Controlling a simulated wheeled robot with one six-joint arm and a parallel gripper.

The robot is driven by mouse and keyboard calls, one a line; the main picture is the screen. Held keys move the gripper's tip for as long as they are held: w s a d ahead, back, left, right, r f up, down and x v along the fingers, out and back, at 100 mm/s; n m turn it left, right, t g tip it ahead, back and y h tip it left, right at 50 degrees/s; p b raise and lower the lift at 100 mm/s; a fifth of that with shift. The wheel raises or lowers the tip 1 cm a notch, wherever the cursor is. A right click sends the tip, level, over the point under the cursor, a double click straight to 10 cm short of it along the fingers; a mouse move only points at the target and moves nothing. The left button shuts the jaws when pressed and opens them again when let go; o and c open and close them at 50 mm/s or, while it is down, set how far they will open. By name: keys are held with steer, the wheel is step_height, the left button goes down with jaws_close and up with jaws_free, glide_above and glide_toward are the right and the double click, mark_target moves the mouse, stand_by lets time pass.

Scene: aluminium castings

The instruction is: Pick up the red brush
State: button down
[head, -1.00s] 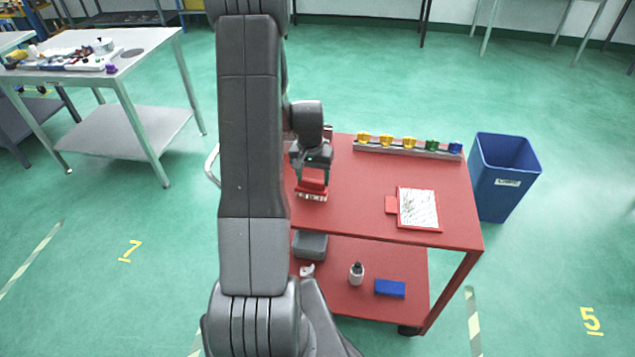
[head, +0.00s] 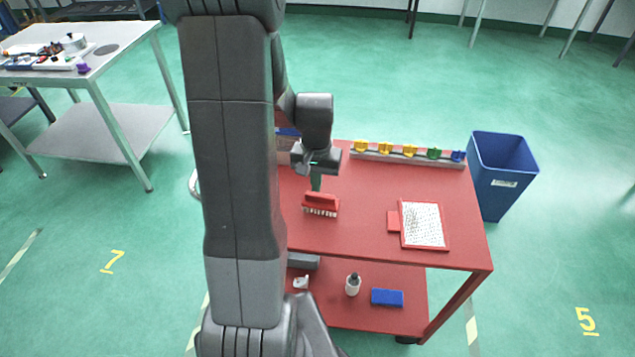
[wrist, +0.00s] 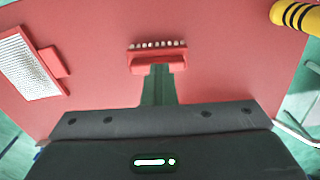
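The red brush (head: 321,201) is at the middle-left of the red cart's top (head: 370,195), its pale bristles facing down. My gripper (head: 317,188) is directly above it, the dark green fingers drawn close together and meeting the brush's back. In the wrist view the fingers (wrist: 158,84) end at the red brush (wrist: 157,62), with its bristles on the far side. The gripper looks shut on the brush. I cannot tell whether the bristles still touch the cart top.
A red-framed white pad (head: 423,224) lies right of the brush. A rail with yellow, green and blue pieces (head: 408,158) runs along the back edge. A blue bin (head: 501,172) stands at the right. The lower shelf holds a bottle (head: 353,284) and blue block (head: 387,298).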

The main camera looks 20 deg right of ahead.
steer(key=shift+c, duration=2.2)
jaws_free()
steer(key=shift+w+a, duration=0.1)
steer(key=shift+w, duration=0.05)
steer(key=shift+r, duration=0.1)
steer(key=shift+o, duration=0.4)
step_height(320, 180, up, 13)
steer(key=o, duration=0.4)
steer(key=shift+f+b, duration=0.25)
steer(key=shift+b, duration=0.2)
steer(key=shift+c, duration=0.2)
steer(key=b, duration=0.1)
glide_above(320, 196)
step_height(320, 196, down, 9)
step_height(320, 196, down, 6)
steer(key=shift+f, duration=0.2)
steer(key=shift+f+p, duration=0.4)
steer(key=shift+f, duration=2.6)
